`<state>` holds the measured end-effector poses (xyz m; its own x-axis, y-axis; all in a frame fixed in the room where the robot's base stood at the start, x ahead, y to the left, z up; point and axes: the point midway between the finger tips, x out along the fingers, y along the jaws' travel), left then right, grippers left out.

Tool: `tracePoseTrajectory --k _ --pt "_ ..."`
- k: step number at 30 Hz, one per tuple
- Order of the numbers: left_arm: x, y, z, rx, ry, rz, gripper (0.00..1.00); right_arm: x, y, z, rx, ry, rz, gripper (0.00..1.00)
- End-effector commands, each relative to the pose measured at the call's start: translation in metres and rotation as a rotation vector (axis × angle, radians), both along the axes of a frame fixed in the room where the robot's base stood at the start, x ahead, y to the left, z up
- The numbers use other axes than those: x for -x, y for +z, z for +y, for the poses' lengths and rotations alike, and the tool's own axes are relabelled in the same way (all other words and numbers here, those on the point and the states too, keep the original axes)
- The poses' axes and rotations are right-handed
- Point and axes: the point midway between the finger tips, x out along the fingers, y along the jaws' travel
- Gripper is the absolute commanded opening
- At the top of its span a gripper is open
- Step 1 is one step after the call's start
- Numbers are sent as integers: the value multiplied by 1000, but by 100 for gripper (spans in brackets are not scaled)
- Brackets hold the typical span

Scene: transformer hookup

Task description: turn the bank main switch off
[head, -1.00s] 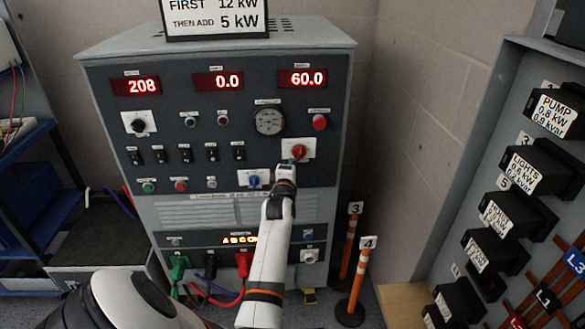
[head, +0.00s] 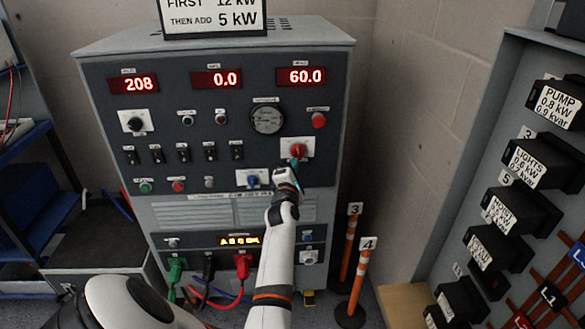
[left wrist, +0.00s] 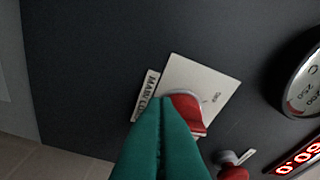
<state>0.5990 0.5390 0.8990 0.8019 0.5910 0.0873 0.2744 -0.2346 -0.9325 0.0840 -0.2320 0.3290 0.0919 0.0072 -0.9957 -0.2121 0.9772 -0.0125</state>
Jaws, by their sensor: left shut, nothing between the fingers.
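The bank main switch is a red rotary knob (head: 298,151) on a white plate (head: 309,146) at the right of the grey cabinet's front panel. In the left wrist view the red knob (left wrist: 190,108) sits on its white plate (left wrist: 200,80), beside a label partly reading "MAIN". My left gripper (head: 293,165) is shut and empty, with its green fingertips at the knob's lower edge. In the left wrist view the closed fingers (left wrist: 161,115) cover part of the knob; whether they touch it I cannot tell. My right gripper is not in view.
A blue knob (head: 253,180) lies left of my left gripper and a red button (head: 319,120) above right. A round gauge (head: 267,118) is above. Red displays (head: 301,76) read 208, 0.0 and 60.0. Orange posts (head: 347,254) stand right of the cabinet.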

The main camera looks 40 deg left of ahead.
Motion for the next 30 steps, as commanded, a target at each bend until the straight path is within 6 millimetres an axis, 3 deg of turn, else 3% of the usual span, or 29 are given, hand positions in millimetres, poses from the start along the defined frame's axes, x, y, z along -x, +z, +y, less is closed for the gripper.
tracePoseTrajectory --k 30 --pt "-5 -4 -4 153 0 -180 0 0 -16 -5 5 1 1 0"
